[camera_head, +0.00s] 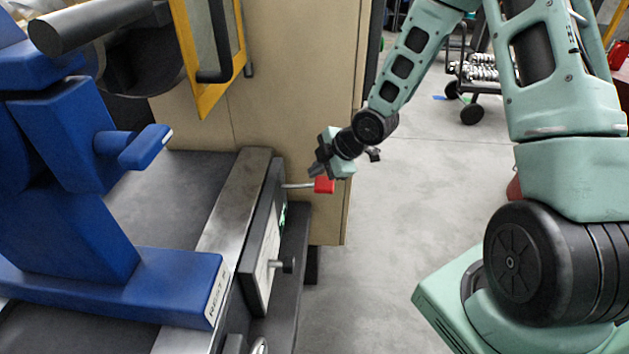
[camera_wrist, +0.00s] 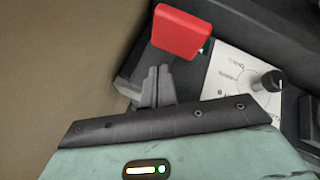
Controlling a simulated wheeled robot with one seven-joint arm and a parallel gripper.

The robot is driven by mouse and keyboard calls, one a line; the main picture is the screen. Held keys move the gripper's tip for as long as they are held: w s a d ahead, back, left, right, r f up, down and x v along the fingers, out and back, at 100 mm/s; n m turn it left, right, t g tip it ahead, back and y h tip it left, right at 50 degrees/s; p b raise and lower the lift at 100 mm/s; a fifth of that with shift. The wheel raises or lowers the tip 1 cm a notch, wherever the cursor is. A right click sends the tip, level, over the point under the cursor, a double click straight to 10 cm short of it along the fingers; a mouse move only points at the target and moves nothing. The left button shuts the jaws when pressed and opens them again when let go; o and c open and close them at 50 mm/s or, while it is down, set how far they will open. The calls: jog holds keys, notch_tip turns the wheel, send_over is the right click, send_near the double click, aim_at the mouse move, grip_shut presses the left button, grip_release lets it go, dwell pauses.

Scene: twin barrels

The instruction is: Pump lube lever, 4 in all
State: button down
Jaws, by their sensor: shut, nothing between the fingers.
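The lube lever is a thin metal rod with a red block handle (camera_head: 324,185), sticking out sideways from the machine's dark side panel (camera_head: 262,240). In the wrist view the red handle (camera_wrist: 180,32) is just beyond my fingertips, slightly to the right. My gripper (camera_head: 317,170) is shut and empty, close above and beside the red handle in the head view. In the wrist view my fingers (camera_wrist: 158,72) are together; I cannot tell whether they touch the handle.
A white dial plate with a black knob (camera_wrist: 272,81) sits right of the lever. A blue machine part (camera_head: 110,260) stands on the bed at left. A beige cabinet wall (camera_head: 295,100) rises behind the lever. The grey floor (camera_head: 400,220) to the right is open.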

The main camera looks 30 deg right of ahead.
aim_at(312, 186)
jog(key=shift+w+a+r+p, duration=0.1)
jog(key=shift+a+r+p, duration=0.05)
jog(key=shift+r+p, duration=1.05)
jog(key=shift+w+a+r+p, duration=0.1)
jog(key=shift+a+r+p, duration=0.05)
jog(key=shift+r+p, duration=1)
jog(key=shift+r, duration=0.15)
jog(key=s+a+r+m+g+h, duration=0.35)
jog(key=s+a+r, duration=0.55)
jog(key=s+a, duration=0.3)
jog(key=s+a+r+m+g, duration=0.1)
jog(key=s+a+r+m, duration=0.1)
jog(key=s, duration=0.7)
jog(key=s+a+r+m+g, duration=0.1)
jog(key=s+r+m, duration=0.2)
jog(key=s, duration=0.6)
jog(key=shift+a+r+m+g+b, duration=0.3)
jog(key=shift+a+r+m+g, duration=0.05)
jog(key=shift+r, duration=0.05)
